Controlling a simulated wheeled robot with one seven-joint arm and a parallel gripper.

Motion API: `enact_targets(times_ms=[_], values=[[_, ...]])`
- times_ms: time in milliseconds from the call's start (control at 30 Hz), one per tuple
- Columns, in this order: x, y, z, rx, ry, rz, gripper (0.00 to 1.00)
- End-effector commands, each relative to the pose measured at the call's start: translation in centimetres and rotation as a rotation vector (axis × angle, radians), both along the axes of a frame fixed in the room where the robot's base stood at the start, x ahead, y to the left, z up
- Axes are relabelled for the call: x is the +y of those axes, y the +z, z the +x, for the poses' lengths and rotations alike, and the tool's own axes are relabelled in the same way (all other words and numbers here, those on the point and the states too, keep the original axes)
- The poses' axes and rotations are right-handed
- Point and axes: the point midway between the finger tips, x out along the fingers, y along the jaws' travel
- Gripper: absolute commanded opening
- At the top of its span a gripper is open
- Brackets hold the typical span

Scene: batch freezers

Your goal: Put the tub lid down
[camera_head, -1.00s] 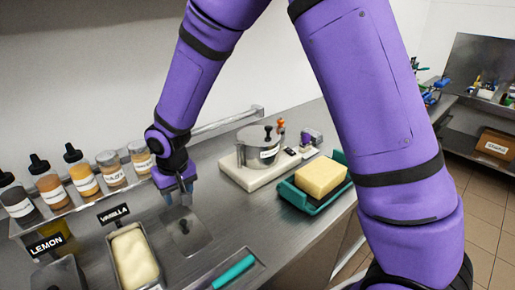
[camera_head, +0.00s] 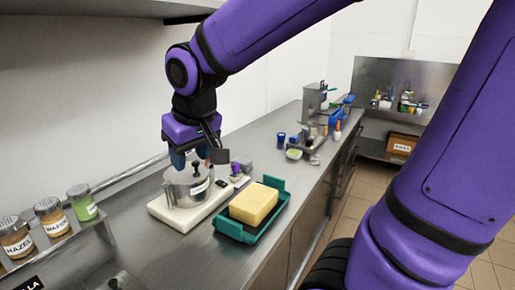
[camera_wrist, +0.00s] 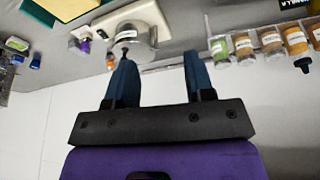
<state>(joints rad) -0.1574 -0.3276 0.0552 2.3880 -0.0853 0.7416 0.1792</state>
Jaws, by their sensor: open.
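A flat metal plate with a dark handle, which looks like the tub lid (camera_head: 118,281), lies on the counter at the bottom edge of the head view, partly cut off. I cannot see it in the wrist view. My gripper (camera_head: 195,160) is open, pointing down just above the round metal pot (camera_head: 186,190), well away from the plate. The wrist view shows my gripper's (camera_wrist: 160,78) two blue fingers spread with nothing between them. The pot is partly hidden by the gripper in the head view.
The pot stands on a white base (camera_head: 160,211). A yellow block (camera_head: 254,203) sits in a green tray (camera_head: 229,229) beside it. Jars, one labelled wafer (camera_head: 52,220), line the left shelf. Small containers (camera_head: 294,154) stand further along the counter. Bare counter lies in front.

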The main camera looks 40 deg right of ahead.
Motion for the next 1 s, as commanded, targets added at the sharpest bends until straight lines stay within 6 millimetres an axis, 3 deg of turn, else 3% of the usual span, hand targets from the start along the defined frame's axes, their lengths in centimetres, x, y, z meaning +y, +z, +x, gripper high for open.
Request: enact_targets(times_ms=[100,300,500,667,1000], values=[[-2.2,1.8,-3.2,-0.035,-0.029,0.010,0.49],[-4.7,3.2,-8.5,-0.079,-0.063,0.026,0.49],[-5.8,3.6,-11.9,-0.106,-0.078,0.037,0.49],[-6.1,3.5,-12.8,-0.113,-0.081,0.040,0.49],[-6.0,3.6,-12.8,-0.112,-0.080,0.040,0.49]])
